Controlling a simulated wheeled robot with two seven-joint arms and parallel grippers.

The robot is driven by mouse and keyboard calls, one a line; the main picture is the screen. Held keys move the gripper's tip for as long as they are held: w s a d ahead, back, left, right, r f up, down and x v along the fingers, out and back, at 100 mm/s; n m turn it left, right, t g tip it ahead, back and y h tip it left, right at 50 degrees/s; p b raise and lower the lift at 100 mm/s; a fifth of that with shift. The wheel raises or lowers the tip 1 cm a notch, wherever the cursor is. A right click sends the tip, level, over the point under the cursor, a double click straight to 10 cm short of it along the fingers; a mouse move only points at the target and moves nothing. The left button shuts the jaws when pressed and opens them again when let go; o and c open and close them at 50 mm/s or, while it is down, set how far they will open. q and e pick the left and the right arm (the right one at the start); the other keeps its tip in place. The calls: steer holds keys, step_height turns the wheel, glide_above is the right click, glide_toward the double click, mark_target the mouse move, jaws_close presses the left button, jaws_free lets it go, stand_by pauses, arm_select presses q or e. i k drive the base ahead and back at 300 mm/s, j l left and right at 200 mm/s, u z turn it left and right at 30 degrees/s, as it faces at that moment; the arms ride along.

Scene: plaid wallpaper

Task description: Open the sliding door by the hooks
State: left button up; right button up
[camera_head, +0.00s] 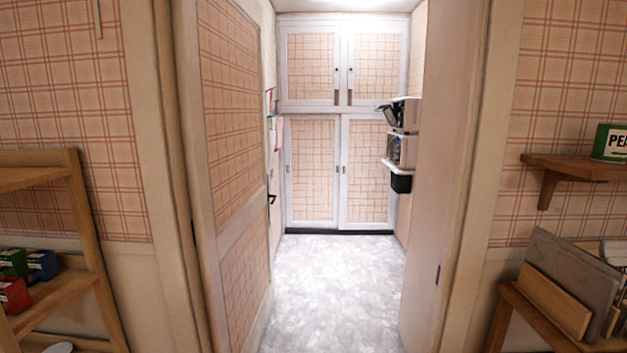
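At the far end of a narrow passage is a built-in cupboard with white frames and plaid panels. Its lower part has a left panel (313,172) and a right panel (367,172), side by side and apparently closed. They look like sliding doors. Each has a small dark pull near its left edge, at the left panel (288,168) and at the right panel (342,169). I cannot make out clear hooks. Neither of my grippers is in view.
A plaid door (232,120) stands open at the left, its dark handle (271,199) jutting inward. A shelf with appliances (402,150) juts from the passage's right wall. The grey floor (332,285) is clear. Wooden shelving (90,240) and a bracket shelf (560,165) flank the doorway.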

mark_target(312, 141)
steer(key=i+z, duration=0.15)
steer(key=i, duration=1.95)
